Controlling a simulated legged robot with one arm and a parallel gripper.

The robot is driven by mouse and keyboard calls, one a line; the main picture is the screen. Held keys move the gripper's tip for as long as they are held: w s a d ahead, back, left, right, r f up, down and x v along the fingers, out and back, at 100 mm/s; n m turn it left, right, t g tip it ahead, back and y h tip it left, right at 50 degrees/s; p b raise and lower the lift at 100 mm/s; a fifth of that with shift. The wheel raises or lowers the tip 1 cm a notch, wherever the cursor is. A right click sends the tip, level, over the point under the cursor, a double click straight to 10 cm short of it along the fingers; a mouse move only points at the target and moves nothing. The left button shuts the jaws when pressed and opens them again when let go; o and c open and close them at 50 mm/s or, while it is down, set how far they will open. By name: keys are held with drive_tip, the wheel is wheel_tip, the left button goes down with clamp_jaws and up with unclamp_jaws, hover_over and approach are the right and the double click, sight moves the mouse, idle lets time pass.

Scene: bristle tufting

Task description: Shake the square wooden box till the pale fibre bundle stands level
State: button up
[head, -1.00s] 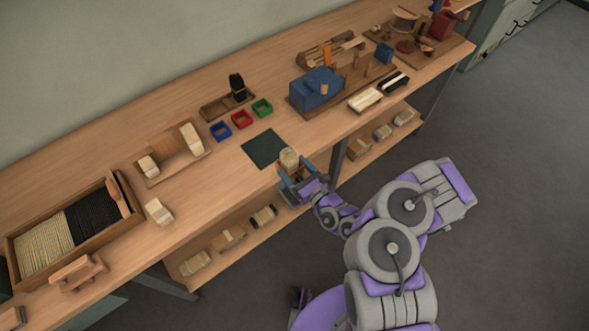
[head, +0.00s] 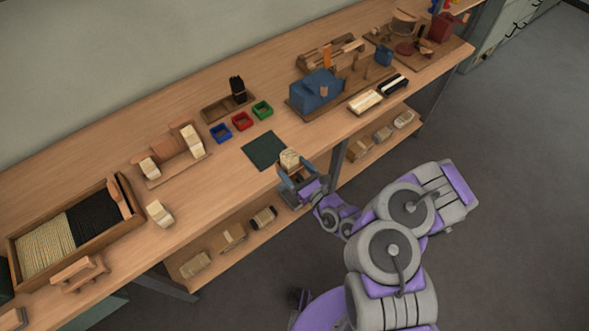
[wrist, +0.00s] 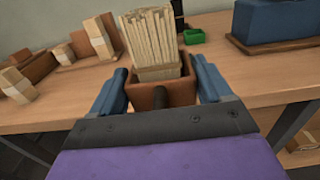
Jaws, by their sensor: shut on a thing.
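My gripper (head: 298,175) is at the front edge of the bench, next to the dark green mat. In the wrist view its two blue fingers (wrist: 160,92) are shut on the square wooden box (wrist: 176,93), one on each side. The pale fibre bundle (wrist: 152,38) stands in the box, with its strands rising well above the rim and a band around its lower part. Its top looks uneven, with strands ending at different heights. In the head view the bundle (head: 289,158) shows as a small pale block above the gripper. The box's underside is hidden.
The dark green mat (head: 264,150) lies just behind the gripper. Blue, red and green trays (head: 242,121) stand behind it. A blue machine (head: 317,92) is to the right. A long tray of pale and black fibre (head: 110,181) is at the left. The lower shelf holds several blocks.

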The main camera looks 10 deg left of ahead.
wheel_tip(320, 180, down, 2)
drive_tip(key=shift+b, duration=0.4)
drive_tip(key=shift+r+p, duration=1.4)
drive_tip(key=shift+r, duration=0.35)
drive_tip(key=shift+f, duration=0.15)
